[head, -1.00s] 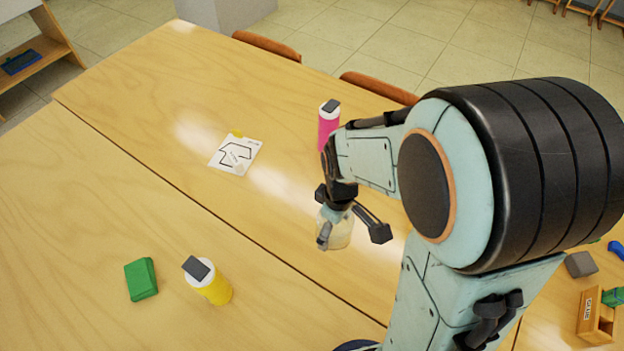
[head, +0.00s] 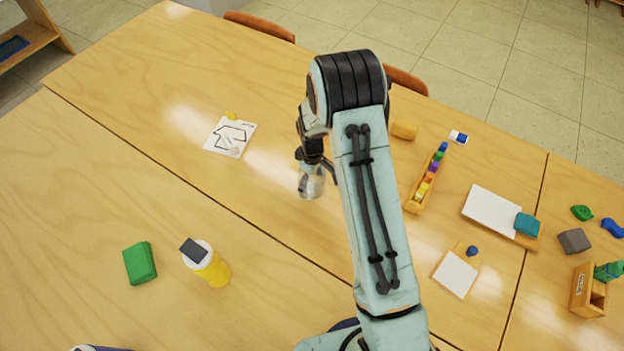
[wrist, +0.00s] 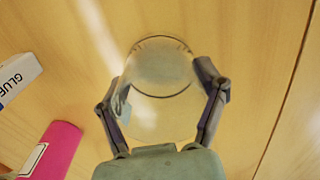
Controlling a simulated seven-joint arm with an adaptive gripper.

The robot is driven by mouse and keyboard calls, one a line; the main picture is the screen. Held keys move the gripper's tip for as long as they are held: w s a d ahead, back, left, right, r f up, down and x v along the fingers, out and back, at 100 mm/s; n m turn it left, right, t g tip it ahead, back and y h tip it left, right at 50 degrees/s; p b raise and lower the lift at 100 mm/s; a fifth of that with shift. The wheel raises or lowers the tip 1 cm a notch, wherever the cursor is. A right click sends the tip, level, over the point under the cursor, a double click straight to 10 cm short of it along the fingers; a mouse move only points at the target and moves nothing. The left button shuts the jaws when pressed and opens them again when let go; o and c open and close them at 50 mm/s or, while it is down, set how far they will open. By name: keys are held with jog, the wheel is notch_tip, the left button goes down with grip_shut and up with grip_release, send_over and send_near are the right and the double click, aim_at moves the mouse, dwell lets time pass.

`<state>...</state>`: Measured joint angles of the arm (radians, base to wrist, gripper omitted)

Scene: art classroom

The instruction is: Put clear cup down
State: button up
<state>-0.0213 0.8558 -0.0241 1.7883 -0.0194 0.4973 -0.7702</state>
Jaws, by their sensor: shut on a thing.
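My gripper (head: 312,170) is shut on the clear cup (head: 311,186), which hangs below my wrist over the wooden table (head: 265,120) in the head view. In the wrist view the cup (wrist: 160,85) is a see-through round vessel between my two fingers (wrist: 162,108). Wood grain shows through and around it. I cannot tell whether its base touches the table. My arm hides part of the table to the right of the cup.
A drawing sheet (head: 230,137) lies left of the cup. A yellow bottle (head: 213,269) and green block (head: 140,263) are at front left. A paint rack (head: 426,180) stands to the right. A pink bottle (wrist: 54,150) and glue box (wrist: 18,75) are near in the wrist view.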

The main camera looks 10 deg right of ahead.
jog(key=o, duration=1.1)
jog(key=shift+f, duration=0.1)
jog(key=shift+o, duration=0.2)
jog(key=shift+r, duration=0.3)
jog(key=s+r+m, duration=0.1)
jog(key=s+r, duration=0.1)
jog(key=r, duration=0.6)
jog(key=s+r+m, duration=0.1)
jog(key=s+r, duration=0.2)
jog(key=r, duration=0.6)
jog(key=s+r+m, duration=0.3)
jog(key=s, duration=0.8)
jog(key=s+a+r+m, duration=0.1)
jog(key=s+r+m, duration=0.1)
jog(key=s, duration=0.8)
jog(key=shift+s+a+r+m+y, duration=0.2)
jog(key=shift+s+r+m+y, duration=0.2)
